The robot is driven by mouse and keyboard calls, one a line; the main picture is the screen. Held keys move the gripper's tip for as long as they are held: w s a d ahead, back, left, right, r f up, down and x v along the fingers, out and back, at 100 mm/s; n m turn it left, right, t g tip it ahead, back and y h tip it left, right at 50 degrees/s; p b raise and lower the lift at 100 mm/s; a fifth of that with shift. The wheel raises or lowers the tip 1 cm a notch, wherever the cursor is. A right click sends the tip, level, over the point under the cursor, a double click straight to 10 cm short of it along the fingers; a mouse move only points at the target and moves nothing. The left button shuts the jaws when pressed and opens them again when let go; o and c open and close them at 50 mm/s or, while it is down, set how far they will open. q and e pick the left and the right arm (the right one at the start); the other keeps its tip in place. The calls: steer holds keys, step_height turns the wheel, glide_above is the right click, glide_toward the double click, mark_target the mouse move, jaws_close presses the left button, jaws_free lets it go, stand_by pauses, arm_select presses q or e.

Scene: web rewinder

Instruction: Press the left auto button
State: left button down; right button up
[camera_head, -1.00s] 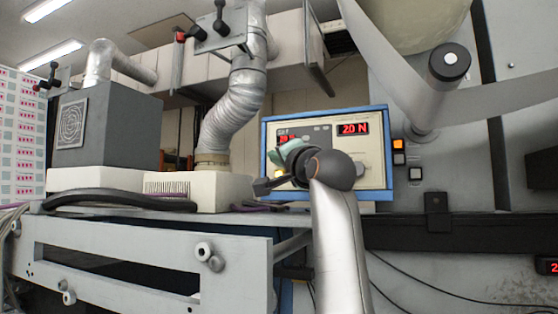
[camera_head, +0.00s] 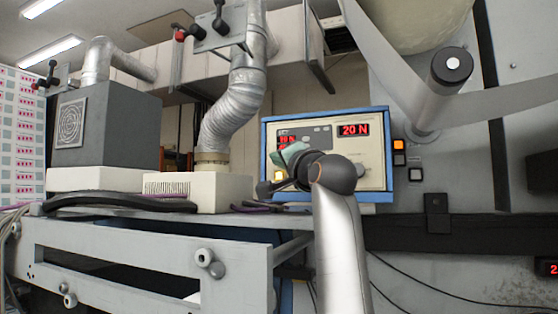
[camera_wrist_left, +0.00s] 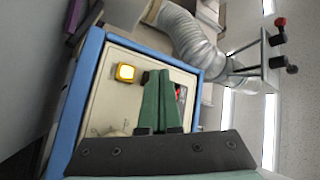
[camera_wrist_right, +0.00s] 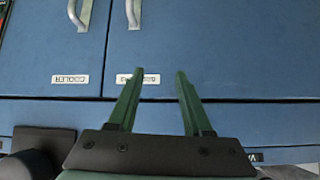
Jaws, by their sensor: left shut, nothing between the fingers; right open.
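The blue-framed control panel (camera_head: 376,150) stands at the middle of the head view with red displays. A lit yellow square button (camera_head: 279,175) is at its lower left, partly covered by my left gripper in that view. The button (camera_wrist_left: 125,72) shows fully in the left wrist view, to the left of the fingers. My left gripper (camera_head: 288,153) is in front of the panel's left part, its green fingers (camera_wrist_left: 160,73) shut and empty. The fingers partly hide a red display; I cannot tell their gap to the panel. My right gripper (camera_wrist_right: 155,75) is open and empty.
Blue cabinet fronts (camera_wrist_right: 200,60) with handles and labels lie beyond my right gripper.

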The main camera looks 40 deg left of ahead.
arm_select(q)
steer(key=shift+w+a+p, duration=0.1)
steer(key=shift+w+p, duration=0.2)
steer(key=shift+p, duration=0.1)
arm_select(e)
steer(key=shift+r, duration=0.45)
arm_select(q)
steer(key=shift+s, duration=0.15)
arm_select(e)
steer(key=shift+f, duration=0.2)
arm_select(q)
steer(key=shift+s+d+b, duration=0.25)
steer(key=shift+s+b, duration=0.3)
steer(key=shift+s, duration=0.1)
arm_select(e)
steer(key=shift+f, duration=0.4)
arm_select(q)
steer(key=s+d+b, duration=0.1)
steer(key=s+b, duration=0.2)
steer(key=s, duration=0.2)
steer(key=shift+s+d+b, duration=0.3)
steer(key=shift+s+d, duration=0.1)
arm_select(e)
steer(key=shift+f, duration=1.75)
